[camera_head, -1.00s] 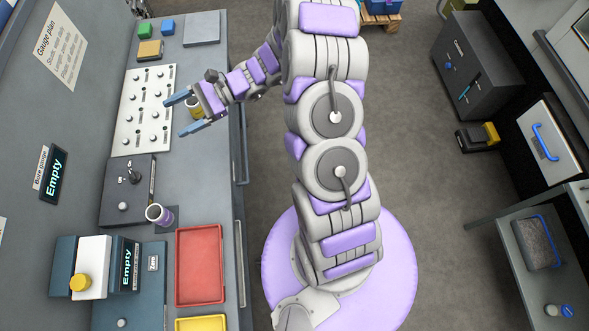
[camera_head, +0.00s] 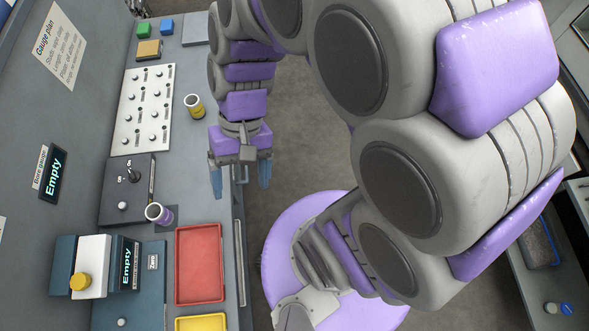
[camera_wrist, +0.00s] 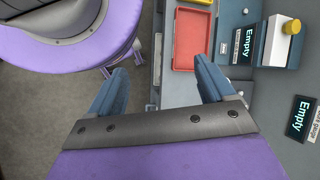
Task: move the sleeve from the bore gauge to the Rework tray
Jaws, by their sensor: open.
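A hollow cylinder with a purple band (camera_head: 159,214) sits tilted in view on the bench, just beside the dark plate with a lever and knob (camera_head: 115,205) under the "Bore gauge" sign. A second hollow cylinder with a yellow band (camera_head: 194,107) stands farther back, beside the white peg board. I cannot tell by label which is the sleeve. A red tray (camera_head: 199,265) lies on the bench; it also shows in the wrist view (camera_wrist: 193,42). A yellow tray (camera_head: 200,323) is partly cut off; no Rework label is readable. My gripper (camera_head: 241,188) is open and empty, over the bench's right edge.
The "Bore gauge" display (camera_head: 55,175) reads "Empty". A second gauge stand with a yellow knob (camera_head: 80,283) also shows "Empty". A white board with pegs (camera_head: 142,110) lies at the back.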

